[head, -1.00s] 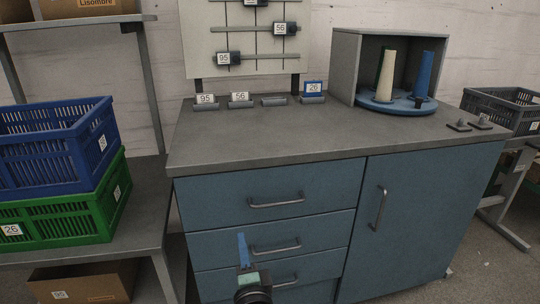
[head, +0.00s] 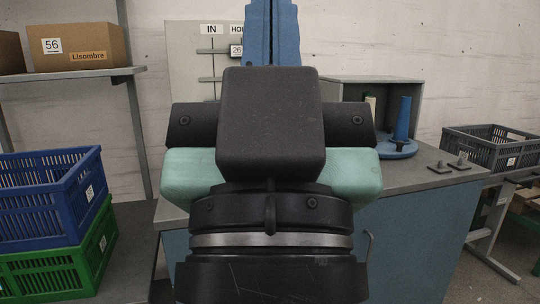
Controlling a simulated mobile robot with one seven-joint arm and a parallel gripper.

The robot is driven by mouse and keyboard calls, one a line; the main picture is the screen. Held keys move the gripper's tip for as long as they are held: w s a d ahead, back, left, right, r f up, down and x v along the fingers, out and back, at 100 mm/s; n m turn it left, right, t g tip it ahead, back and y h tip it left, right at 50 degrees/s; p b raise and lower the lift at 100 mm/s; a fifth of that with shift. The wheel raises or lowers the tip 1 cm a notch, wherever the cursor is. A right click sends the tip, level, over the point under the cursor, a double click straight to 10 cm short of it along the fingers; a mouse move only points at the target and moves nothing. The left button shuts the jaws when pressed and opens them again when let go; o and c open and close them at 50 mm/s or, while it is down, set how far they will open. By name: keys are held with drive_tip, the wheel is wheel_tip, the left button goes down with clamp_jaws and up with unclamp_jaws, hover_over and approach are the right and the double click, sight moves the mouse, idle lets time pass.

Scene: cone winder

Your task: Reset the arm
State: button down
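My gripper (head: 271,32) fills the middle of the head view, raised close to the camera, its blue fingers pointing up. The fingers lie side by side with only a thin seam between them, and nothing shows held. The fingertips reach the top edge of the view. My gripper's dark body and pale green sides hide much of the board (head: 190,75) and the cabinet (head: 415,235) behind it.
A blue crate (head: 45,205) sits on a green crate (head: 50,275) at left. A shelf above bears a cardboard box (head: 85,45). At right are a grey housing (head: 350,92), a blue cone (head: 403,118) on a turntable, two small dark pieces, and a grey crate (head: 490,148).

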wheel_tip(320, 180, up, 28)
drive_tip(key=p, duration=2.5)
drive_tip(key=shift+p, duration=0.4)
drive_tip(key=shift+a+f, duration=0.1)
